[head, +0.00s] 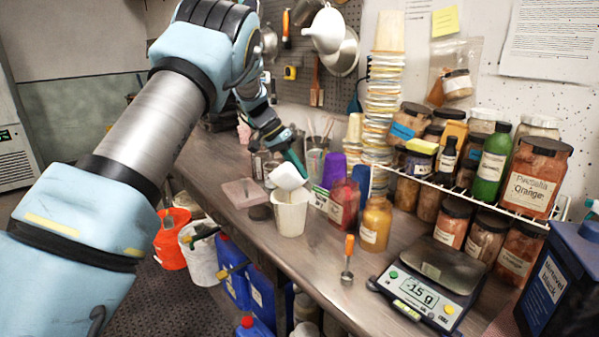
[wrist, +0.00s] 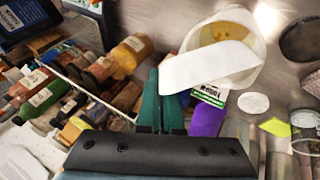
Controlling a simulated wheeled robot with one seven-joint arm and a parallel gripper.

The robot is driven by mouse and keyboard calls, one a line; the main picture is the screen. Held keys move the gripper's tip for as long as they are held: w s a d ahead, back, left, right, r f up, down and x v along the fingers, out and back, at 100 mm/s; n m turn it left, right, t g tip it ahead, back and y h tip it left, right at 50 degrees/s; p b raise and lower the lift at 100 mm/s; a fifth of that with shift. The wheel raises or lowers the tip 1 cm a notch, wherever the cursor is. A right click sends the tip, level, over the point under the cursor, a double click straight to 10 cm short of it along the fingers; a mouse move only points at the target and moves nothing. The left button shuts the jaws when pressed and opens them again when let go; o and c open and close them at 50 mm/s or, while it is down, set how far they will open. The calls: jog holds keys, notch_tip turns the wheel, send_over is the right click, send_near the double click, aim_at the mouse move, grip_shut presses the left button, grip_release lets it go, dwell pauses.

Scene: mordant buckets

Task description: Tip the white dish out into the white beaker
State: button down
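The white dish (head: 287,177) is held tilted over the mouth of the white beaker (head: 291,216), which stands upright on the bench. In the wrist view the dish (wrist: 208,67) shows nearly edge-on, covering part of the beaker (wrist: 258,72). Yellow-brown material (wrist: 228,30) shows inside the beaker beyond the dish; the dish's inside is hidden. My gripper (head: 303,172) reaches down from behind. Its teal fingers (wrist: 162,98) are close together with the dish's edge at their tips.
A red-filled jar (head: 344,204) and a yellow jar (head: 376,224) stand just right of the beaker. A scale (head: 430,278) and a metal scoop (head: 347,262) are nearer the front. A purple cup (head: 333,170) is behind. Bare bench lies in front of the beaker.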

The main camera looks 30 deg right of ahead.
dwell(0.4)
jog(key=shift+w+d+g+y, duration=0.25)
jog(key=shift+w+g+y, duration=0.1)
jog(key=shift+g, duration=0.15)
dwell(0.5)
jog(key=shift+w+d+n+g+y, duration=0.25)
jog(key=shift+w+n+g, duration=0.15)
jog(key=shift+g, duration=0.1)
dwell(0.6)
jog(key=shift+w+d+f+g+y, duration=0.1)
jog(key=shift+w+d+g+y, duration=0.2)
jog(key=shift+g, duration=0.3)
dwell(0.6)
